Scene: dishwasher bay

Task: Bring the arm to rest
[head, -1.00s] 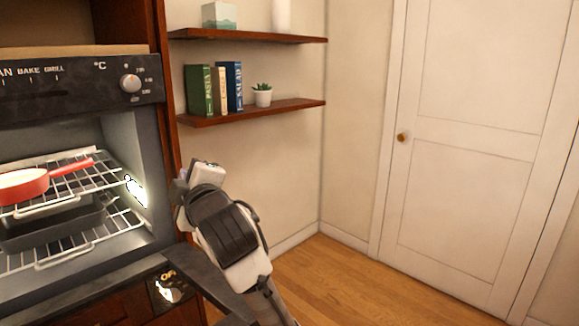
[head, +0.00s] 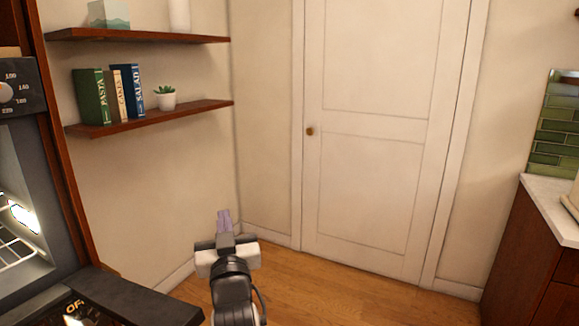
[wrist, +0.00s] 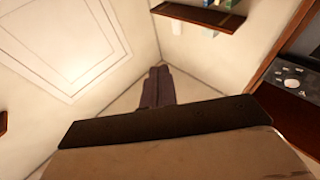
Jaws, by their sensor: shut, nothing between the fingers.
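My gripper (head: 224,217) is at the lower middle of the head view, with its fingers together and nothing between them. It points away from me, toward the room corner beside the white door. In the wrist view my gripper's shut fingers (wrist: 158,78) show in the middle, in front of the corner. My arm shows below the gripper in the head view, clear of the oven and the shelves.
The oven (head: 22,160) with its open door (head: 135,300) is at the left. Two wooden shelves (head: 150,117) hang on the wall, with books and a plant. A white door (head: 375,150) stands behind. A counter (head: 555,205) is at the right. Wood floor (head: 320,295) is open between.

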